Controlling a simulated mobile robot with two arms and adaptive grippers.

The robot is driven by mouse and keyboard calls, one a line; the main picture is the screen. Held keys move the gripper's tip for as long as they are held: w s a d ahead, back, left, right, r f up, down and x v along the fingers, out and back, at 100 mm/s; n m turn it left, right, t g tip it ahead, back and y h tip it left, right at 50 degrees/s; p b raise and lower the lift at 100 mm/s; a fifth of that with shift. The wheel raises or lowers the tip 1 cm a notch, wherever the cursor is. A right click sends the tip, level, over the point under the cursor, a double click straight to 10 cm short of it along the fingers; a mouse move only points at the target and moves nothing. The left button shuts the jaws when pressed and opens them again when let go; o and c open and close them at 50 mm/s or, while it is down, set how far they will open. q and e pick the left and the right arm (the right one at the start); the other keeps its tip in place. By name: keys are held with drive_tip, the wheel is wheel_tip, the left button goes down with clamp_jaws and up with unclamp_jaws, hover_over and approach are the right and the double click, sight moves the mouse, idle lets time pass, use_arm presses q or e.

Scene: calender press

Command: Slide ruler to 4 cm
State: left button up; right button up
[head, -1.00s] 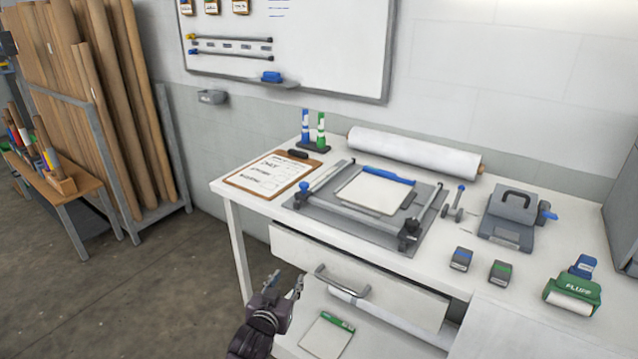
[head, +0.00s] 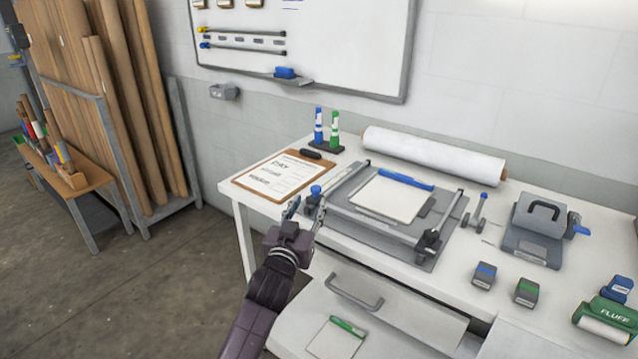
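A grey press plate (head: 428,262) lies on the white table, with a rail along its left side and another along its right side. A white sheet (head: 385,200) lies on it under a blue bar (head: 405,180). A blue knob (head: 316,190) stands at the front end of the left rail. I cannot tell for sure which part is the ruler. My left gripper (head: 306,207) is at the table's front edge, its fingers apart and empty, close to the blue knob. Whether it touches the knob is unclear. My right gripper is not in view.
A clipboard (head: 270,180) lies left of the press. A white roll (head: 435,155) lies behind it. A small press with a handle (head: 535,232), small boxes and a green roller (head: 605,320) stand to the right. A drawer handle (head: 355,292) sticks out below the table.

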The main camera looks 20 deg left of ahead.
sight(314, 190)
use_arm(q)
drive_tip(key=shift+w+r, duration=0.2)
drive_tip(key=shift+w, duration=0.4)
drive_tip(key=w, duration=0.5)
drive_tip(key=shift+w+a+p, duration=0.1)
drive_tip(key=shift+a+p, duration=0.05)
drive_tip(key=shift+p, duration=0.15)
drive_tip(key=shift+w, duration=0.7)
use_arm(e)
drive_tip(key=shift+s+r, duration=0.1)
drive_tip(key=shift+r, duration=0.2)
use_arm(q)
clamp_jaws()
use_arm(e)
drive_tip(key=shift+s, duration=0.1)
